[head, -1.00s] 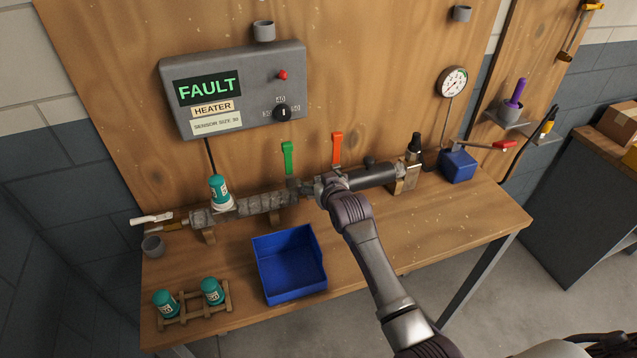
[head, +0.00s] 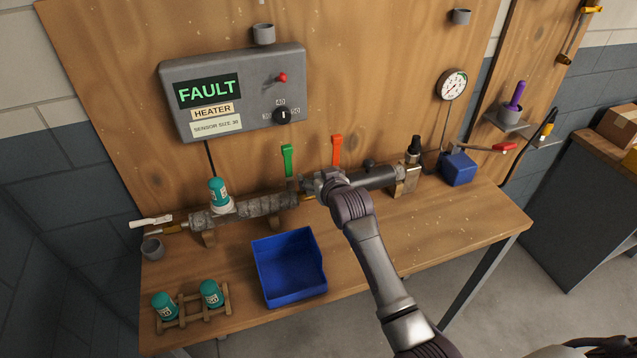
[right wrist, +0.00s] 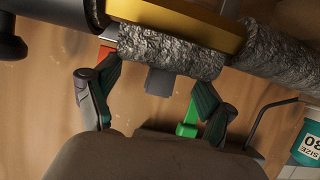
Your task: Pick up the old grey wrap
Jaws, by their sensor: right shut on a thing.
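The old grey wrap (right wrist: 170,50) is a short, crinkled silver-grey piece in the right wrist view. My right gripper (right wrist: 155,78) is shut on it, one green-sided finger at each end. In the head view my right gripper (head: 322,184) is over the middle of the pipe and hides the wrap. A bare brass stretch of pipe (right wrist: 190,27) shows behind the wrap; whether they touch I cannot tell. A longer grey-wrapped stretch (head: 262,206) stays on the pipe to the left. My left gripper is not in view.
A blue bin (head: 290,266) stands empty in front of the pipe. A green lever (head: 287,160) and an orange lever (head: 337,150) stand behind it. A teal canister (head: 218,194) sits on the pipe; two more are in a wooden rack (head: 193,310). The front right bench is clear.

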